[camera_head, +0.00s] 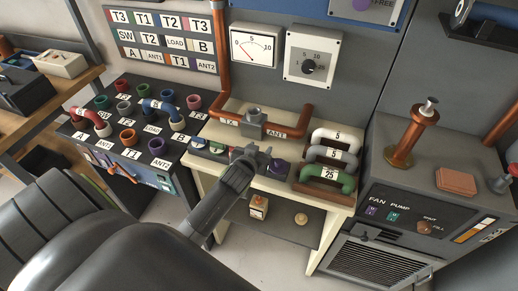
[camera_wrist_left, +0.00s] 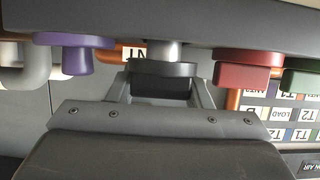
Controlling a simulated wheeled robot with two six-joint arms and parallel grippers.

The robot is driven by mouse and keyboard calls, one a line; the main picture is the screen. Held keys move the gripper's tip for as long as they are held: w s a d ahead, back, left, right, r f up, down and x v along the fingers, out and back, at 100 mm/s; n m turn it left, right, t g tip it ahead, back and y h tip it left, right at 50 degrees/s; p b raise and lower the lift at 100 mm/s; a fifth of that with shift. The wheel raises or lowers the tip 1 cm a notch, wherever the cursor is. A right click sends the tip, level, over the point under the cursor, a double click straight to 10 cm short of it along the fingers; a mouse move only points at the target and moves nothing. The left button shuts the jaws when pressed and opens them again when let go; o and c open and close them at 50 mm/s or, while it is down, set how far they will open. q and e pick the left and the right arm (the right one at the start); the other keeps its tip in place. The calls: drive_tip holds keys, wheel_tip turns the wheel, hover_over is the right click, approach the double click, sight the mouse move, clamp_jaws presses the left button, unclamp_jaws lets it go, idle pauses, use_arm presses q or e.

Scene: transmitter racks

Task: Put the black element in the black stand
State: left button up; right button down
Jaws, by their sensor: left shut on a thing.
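My left gripper (camera_head: 255,158) is over the front of the cream table, between the red and purple pieces. It is shut on the black element (camera_wrist_left: 163,70), a dark round piece between the fingers in the left wrist view, which looks upside down. A gap shows between the black element and the table edge, with a grey cylinder seen in it. The black stand cannot be made out; the gripper covers that spot in the head view. The purple piece (camera_wrist_left: 76,52) and red piece (camera_wrist_left: 242,72) flank the gripper. My right gripper is not in view.
A copper pipe with a grey fitting (camera_head: 254,116) runs behind the table pieces. A rack with white, grey and green handles (camera_head: 328,172) stands to the right. A console with coloured sockets (camera_head: 128,138) is left. A grey cabinet (camera_head: 385,185) is far right.

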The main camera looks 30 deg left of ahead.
use_arm(q)
drive_tip(key=shift+f+b, duration=0.45)
drive_tip(key=shift+f, duration=0.25)
drive_tip(key=o, duration=1.1)
drive_tip(key=shift+s, duration=0.15)
drive_tip(key=b+v, duration=0.1)
drive_tip(key=v, duration=1.6)
drive_tip(key=shift+d+r+b, duration=0.1)
drive_tip(key=shift+d+b, duration=0.1)
drive_tip(key=shift+b, duration=0.15)
